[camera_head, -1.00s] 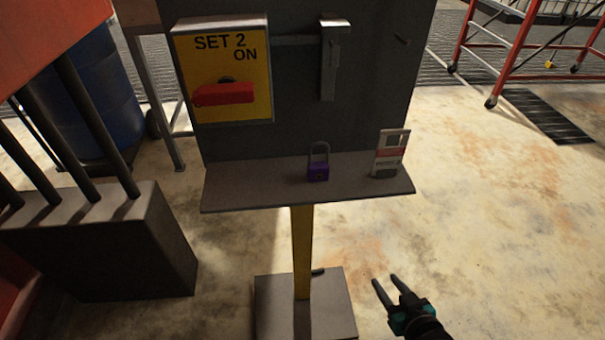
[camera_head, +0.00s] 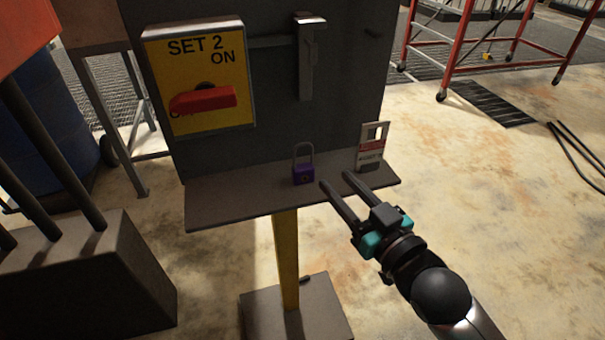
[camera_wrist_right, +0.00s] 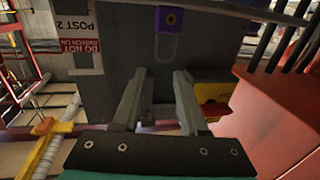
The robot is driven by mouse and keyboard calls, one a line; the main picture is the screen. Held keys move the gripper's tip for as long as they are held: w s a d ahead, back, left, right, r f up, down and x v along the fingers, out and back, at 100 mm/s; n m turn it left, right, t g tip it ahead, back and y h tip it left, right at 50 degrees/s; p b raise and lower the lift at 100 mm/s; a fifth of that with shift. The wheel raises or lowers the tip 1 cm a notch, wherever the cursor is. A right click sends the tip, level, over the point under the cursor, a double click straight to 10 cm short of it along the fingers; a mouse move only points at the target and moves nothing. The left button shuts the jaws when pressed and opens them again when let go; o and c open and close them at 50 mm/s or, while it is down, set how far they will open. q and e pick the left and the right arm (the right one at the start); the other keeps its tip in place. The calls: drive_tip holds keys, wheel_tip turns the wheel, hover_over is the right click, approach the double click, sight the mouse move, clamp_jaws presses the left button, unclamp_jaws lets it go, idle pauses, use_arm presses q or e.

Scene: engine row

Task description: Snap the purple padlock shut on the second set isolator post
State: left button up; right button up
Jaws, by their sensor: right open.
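The purple padlock (camera_head: 304,174) stands upright on the grey shelf (camera_head: 240,203) of the isolator post, its grey shackle up. It also shows upside down in the right wrist view (camera_wrist_right: 170,19), beyond the fingertips. My right gripper (camera_head: 335,180) is open and empty, its fingers reaching toward the shelf's front edge, just right of the padlock and apart from it. The yellow isolator switch (camera_head: 197,78) reads "SET 2 ON", with a red handle (camera_head: 203,99) lying roughly level. A metal hasp-like bar (camera_head: 312,60) hangs on the grey panel. My left gripper is not in view.
A red and white tag (camera_head: 371,150) stands at the shelf's right end, close to my right fingers. A yellow column (camera_head: 286,255) carries the shelf above its base (camera_head: 297,318). A grey block with rods (camera_head: 70,275) stands left. Floor at right is mostly clear.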

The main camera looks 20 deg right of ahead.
sight(312, 148)
drive_tip(key=x, duration=0.6)
drive_tip(key=shift+w+b, duration=0.25)
drive_tip(key=shift+b, duration=0.1)
drive_tip(key=x, duration=0.2)
drive_tip(key=b+x, duration=0.1)
drive_tip(key=shift+w+d+f, duration=0.2)
drive_tip(key=shift+w+d, duration=0.05)
drive_tip(key=shift+w, duration=0.1)
drive_tip(key=shift+w+a, duration=0.15)
drive_tip(key=shift+w, duration=0.55)
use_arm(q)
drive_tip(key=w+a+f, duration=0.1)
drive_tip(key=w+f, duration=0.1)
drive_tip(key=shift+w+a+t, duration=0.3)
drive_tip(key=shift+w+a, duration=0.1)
use_arm(e)
drive_tip(key=shift+c, duration=0.4)
